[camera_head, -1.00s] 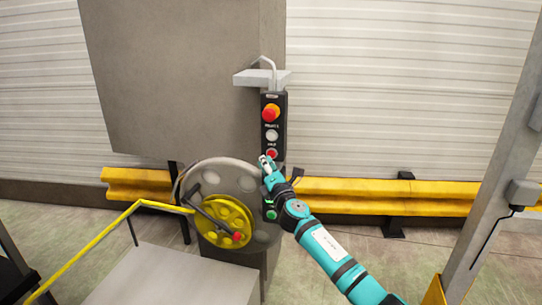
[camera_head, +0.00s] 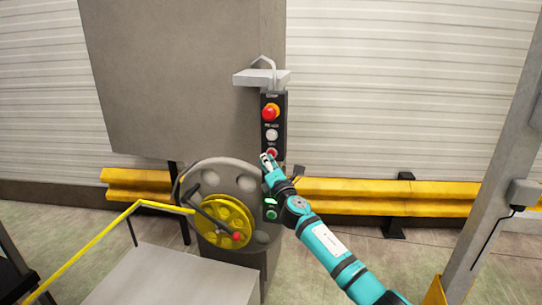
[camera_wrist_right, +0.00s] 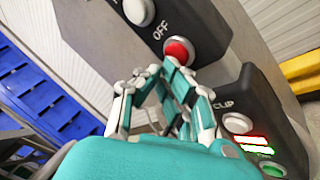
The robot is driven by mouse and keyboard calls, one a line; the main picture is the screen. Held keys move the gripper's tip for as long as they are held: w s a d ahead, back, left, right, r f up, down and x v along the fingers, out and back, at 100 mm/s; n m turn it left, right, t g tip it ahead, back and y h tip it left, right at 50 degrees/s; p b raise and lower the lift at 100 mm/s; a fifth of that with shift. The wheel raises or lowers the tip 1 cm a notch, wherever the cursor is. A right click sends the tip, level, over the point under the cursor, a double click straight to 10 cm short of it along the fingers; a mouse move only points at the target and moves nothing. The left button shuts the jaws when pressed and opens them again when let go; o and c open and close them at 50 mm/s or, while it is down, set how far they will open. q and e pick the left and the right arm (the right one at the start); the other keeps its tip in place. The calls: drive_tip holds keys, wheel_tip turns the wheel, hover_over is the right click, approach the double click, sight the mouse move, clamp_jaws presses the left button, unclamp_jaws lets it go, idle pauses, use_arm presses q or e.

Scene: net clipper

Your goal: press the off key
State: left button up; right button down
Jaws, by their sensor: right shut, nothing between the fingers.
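The off key is a round red button (camera_head: 272,152) at the bottom of a dark upright control box (camera_head: 264,101). In the right wrist view the red key (camera_wrist_right: 178,49) sits beside the label OFF. My right gripper (camera_head: 266,158) is shut and empty, with its fingertips just below and left of the key. In the right wrist view the gripper tips (camera_wrist_right: 155,72) are very close to the key's lower left edge. I cannot tell whether they touch it. My left gripper is not in view.
A larger red knob (camera_head: 271,113) and a white button (camera_head: 271,135) sit above the off key. A lower box has a green button (camera_head: 271,214). A yellow wheel with a crank (camera_head: 222,222) stands at the left. A yellow guard rail (camera_head: 340,187) runs behind.

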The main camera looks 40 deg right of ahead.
drive_tip(key=shift+w+d, duration=0.2)
drive_tip(key=shift+d, duration=0.05)
drive_tip(key=shift+s+a, duration=0.1)
drive_tip(key=shift+a, duration=0.05)
idle(0.5)
drive_tip(key=shift+s+a, duration=0.5)
drive_tip(key=s+a+p, duration=0.2)
drive_tip(key=s+a, duration=0.1)
drive_tip(key=shift+s+a, duration=0.1)
drive_tip(key=shift+a, duration=0.3)
idle(0.8)
